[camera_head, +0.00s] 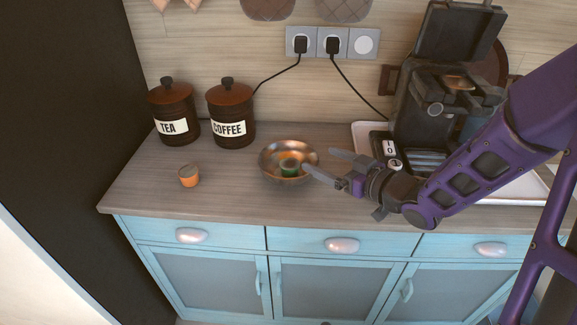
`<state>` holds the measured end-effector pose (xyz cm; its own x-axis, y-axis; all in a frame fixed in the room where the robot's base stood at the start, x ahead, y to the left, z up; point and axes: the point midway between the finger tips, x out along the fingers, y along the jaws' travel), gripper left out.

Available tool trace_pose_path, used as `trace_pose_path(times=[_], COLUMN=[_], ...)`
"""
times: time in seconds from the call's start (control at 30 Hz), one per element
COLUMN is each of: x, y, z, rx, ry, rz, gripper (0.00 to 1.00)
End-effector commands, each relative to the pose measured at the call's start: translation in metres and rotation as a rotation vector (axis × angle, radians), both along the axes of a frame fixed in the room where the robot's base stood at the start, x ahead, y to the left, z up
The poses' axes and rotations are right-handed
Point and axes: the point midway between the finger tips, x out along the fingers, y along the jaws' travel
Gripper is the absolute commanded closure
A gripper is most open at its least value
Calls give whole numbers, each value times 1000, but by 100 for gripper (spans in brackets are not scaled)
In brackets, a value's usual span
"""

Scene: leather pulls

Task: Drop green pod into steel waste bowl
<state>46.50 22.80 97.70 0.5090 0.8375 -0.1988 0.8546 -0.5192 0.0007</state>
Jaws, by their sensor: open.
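The steel waste bowl (272,149) stands on the countertop near the middle of the picture. The green pod (290,172) shows against the bowl's lower inside, by the near wall; it appears to be within the bowl. My gripper (318,163) is open, its two fingers spread and pointing left. Its fingertips are over or beside the bowl's right rim, and the pod lies just left of the nearer fingertip. I see nothing between the fingers.
An orange pod (188,176) sits on the counter (225,182) at left. Tea (173,112) and coffee (231,115) canisters stand behind. A coffee machine (428,105) on a white tray (361,133) stands at right, behind my arm. Black cords hang from the wall sockets (333,42).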

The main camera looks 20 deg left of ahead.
Motion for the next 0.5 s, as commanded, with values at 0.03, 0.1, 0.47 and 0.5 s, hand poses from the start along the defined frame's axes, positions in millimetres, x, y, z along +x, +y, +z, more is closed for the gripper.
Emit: trace_pose_path(times=[0.03, 0.1, 0.47, 0.5], x=[-6, -13, -34, -35], y=[-12, -24, -57, -57], z=[4, 7, 14, 14], rx=[-1, -1, 0, 1], ry=[1, 0, 1, 1], rz=[-5, -5, -1, 0], gripper=[7, 7, 7, 7])
